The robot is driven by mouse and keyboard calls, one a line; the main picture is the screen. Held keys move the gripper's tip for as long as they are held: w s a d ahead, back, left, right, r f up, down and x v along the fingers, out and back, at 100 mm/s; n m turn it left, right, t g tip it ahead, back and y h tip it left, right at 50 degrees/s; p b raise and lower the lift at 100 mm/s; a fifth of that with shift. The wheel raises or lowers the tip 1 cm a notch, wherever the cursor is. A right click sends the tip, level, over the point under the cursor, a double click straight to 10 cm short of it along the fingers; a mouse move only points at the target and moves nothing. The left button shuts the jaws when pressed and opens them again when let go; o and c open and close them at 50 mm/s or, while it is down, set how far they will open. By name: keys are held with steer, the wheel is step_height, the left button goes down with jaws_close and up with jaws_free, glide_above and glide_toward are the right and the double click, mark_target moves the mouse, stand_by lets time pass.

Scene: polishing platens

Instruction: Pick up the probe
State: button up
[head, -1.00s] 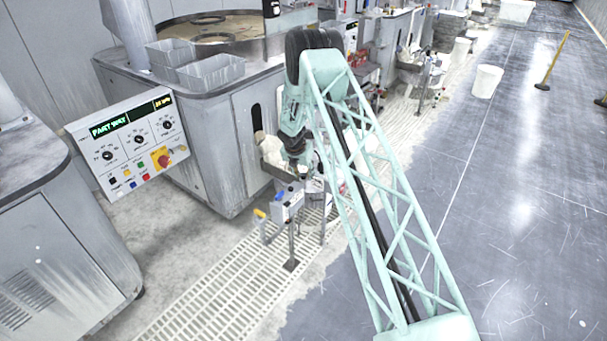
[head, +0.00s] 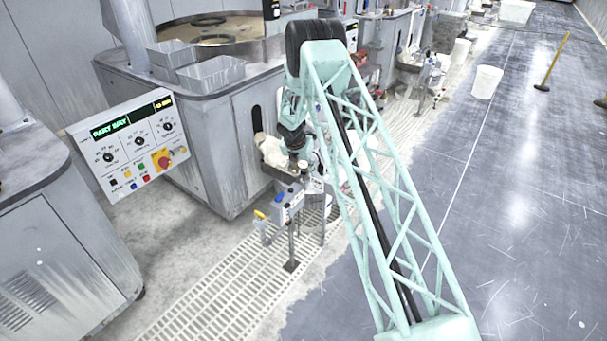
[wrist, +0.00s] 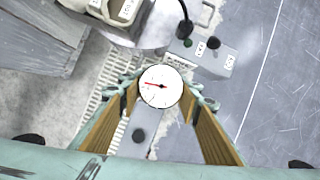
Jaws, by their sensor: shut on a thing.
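The probe (wrist: 162,87) has a round white dial with a red needle. In the wrist view it sits between the wood-coloured fingers of my gripper (wrist: 161,92), which are shut on it. Its lower part is hidden behind the dial. In the head view my gripper (head: 297,150) is above the grey stand beside the machine, with a small pale part of the probe (head: 303,164) showing below it. I cannot tell the exact gap between the probe and the stand.
A grey box on a stand (head: 287,206) with a yellow handle is just below. The grey polishing machine (head: 210,140) with trays on top is close at left, beside a control panel (head: 130,145). Open floor (head: 500,220) lies at right.

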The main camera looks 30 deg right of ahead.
steer(key=shift+r+p, duration=0.55)
steer(key=shift+r, duration=2.65)
